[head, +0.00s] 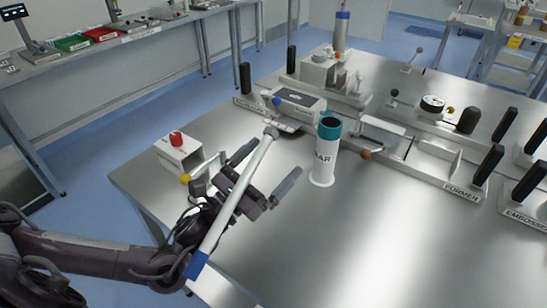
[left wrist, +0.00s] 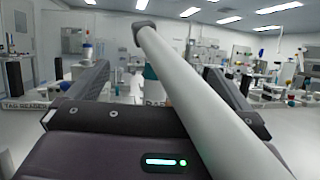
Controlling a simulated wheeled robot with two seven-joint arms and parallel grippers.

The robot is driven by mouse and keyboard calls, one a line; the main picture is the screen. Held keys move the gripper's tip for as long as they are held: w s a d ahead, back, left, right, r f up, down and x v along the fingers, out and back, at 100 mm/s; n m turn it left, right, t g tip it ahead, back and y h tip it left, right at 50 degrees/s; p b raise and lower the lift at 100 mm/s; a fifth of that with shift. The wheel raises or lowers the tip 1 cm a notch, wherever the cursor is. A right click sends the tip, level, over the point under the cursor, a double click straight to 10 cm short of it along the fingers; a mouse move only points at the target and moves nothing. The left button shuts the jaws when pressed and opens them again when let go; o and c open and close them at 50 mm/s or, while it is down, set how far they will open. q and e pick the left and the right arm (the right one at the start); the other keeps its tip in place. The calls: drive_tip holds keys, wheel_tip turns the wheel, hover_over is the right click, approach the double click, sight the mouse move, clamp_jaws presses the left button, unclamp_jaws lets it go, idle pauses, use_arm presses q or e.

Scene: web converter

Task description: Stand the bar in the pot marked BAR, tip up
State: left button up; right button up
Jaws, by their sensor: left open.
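The bar (head: 233,200) is a long pale rod with a blue end at lower left and a grey end at upper right. It slants across my left gripper (head: 264,169), whose two fingers are spread. In the left wrist view the bar (left wrist: 200,95) crosses over the gripper body, its dark grey cap upper middle; neither finger visibly closes on it. I cannot tell what supports it. The white pot (head: 323,165) with a teal rim stands upright on the table, right of the gripper. Its lettering shows as "AR", partly cut off. My right gripper is out of view.
A white box with a red button (head: 176,139) stands left of the gripper. A white device with a dark top (head: 297,103) is behind the pot. The FORMER station (head: 461,193) and black-handled posts line the right. The steel table (head: 390,250) is clear at front right.

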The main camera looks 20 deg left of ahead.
use_arm(q)
clamp_jaws()
idle(0.6)
idle(0.3)
